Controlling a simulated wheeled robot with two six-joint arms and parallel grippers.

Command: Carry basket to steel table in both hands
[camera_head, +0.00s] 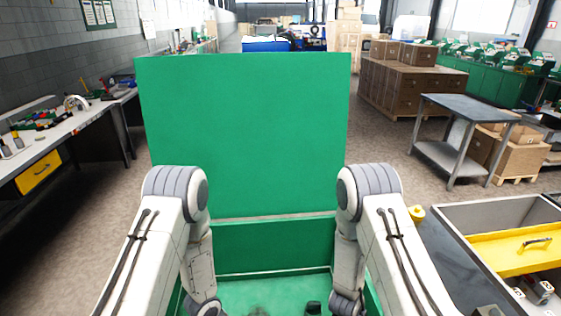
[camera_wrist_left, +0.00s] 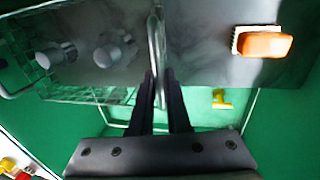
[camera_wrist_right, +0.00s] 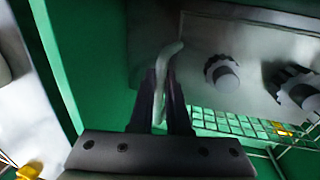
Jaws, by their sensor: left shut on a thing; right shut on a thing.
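My left gripper (camera_wrist_left: 160,92) is shut on an upright metal bar that looks like one handle (camera_wrist_left: 157,45) of the basket. My right gripper (camera_wrist_right: 163,92) is shut on a similar pale handle (camera_wrist_right: 168,60). Part of a wire basket (camera_wrist_left: 85,95) shows beyond the left fingers, and its grid (camera_wrist_right: 232,124) shows beyond the right ones. In the head view both forearms reach down into a green box-like space; grippers and basket are largely hidden there. A grey metal table (camera_head: 468,106) with a lower shelf stands at the right, away from my arms.
A tall green panel (camera_head: 245,130) stands right ahead. A bench with a yellow tray (camera_head: 520,250) is at the right, a workbench (camera_head: 60,133) at the left. Brown floor lies between.

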